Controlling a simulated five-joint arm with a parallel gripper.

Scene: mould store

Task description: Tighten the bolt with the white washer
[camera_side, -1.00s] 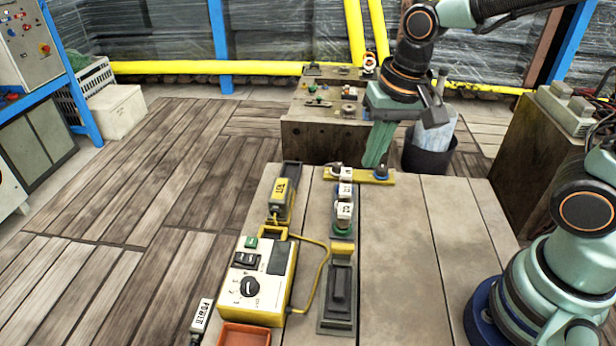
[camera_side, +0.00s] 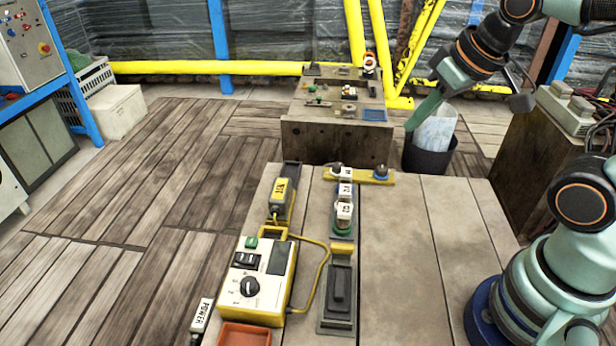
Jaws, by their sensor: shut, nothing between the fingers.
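A yellow bar (camera_side: 359,176) lies across the far end of the table and carries two dark-topped bolts. The left bolt (camera_side: 337,169) is beside a white labelled block; its washer is too small to tell its colour surely. The right bolt (camera_side: 381,173) has a blue ring at its base. My gripper (camera_side: 409,128) has green fingers, shut and empty, pointing down and left. It is in the air above and to the right of the right bolt, apart from both bolts.
A yellow control box (camera_side: 265,280) with a cable and an orange tray (camera_side: 245,336) are at the front left. The table's right half is clear. A dark bin (camera_side: 429,158) stands behind the table.

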